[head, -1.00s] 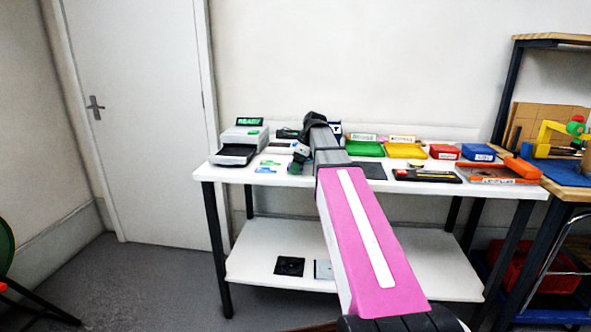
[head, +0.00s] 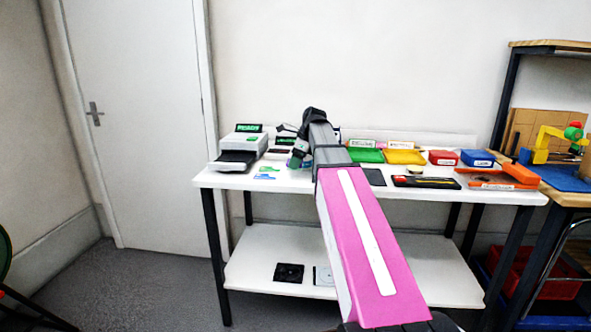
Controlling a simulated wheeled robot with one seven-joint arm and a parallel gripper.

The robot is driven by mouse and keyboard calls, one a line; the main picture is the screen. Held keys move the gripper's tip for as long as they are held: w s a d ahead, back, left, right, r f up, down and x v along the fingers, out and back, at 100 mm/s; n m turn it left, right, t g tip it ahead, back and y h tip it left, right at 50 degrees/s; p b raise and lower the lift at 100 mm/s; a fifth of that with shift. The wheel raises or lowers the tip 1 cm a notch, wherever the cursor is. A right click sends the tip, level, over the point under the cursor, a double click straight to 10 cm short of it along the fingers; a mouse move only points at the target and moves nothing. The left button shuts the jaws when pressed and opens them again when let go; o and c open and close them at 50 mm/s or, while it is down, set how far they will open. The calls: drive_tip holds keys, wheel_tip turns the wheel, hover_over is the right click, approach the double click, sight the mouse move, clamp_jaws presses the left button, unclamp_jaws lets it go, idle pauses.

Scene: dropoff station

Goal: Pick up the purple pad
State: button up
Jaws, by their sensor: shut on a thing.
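My gripper (head: 296,161) is at the far end of my outstretched arm, low over the left half of the white table (head: 330,184). It points down and is small in the head view. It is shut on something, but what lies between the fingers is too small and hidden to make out. I cannot pick out the purple pad for sure. Small flat blue and green pieces (head: 266,176) lie on the table just left of my gripper.
A white and black device (head: 238,158) with a green display stands at the table's left end. Green (head: 367,155) and yellow trays (head: 405,157), red (head: 443,157) and blue boxes (head: 477,158) stand to the right. My arm hides the table's middle.

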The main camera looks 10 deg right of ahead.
drive_tip(key=s+a+r, duration=0.5)
drive_tip(key=a+r, duration=0.2)
drive_tip(key=a, duration=0.3)
drive_tip(key=shift+s+a, duration=0.15)
drive_tip(key=shift+s, duration=0.1)
drive_tip(key=shift+o, duration=1)
drive_tip(key=shift+c, duration=0.3)
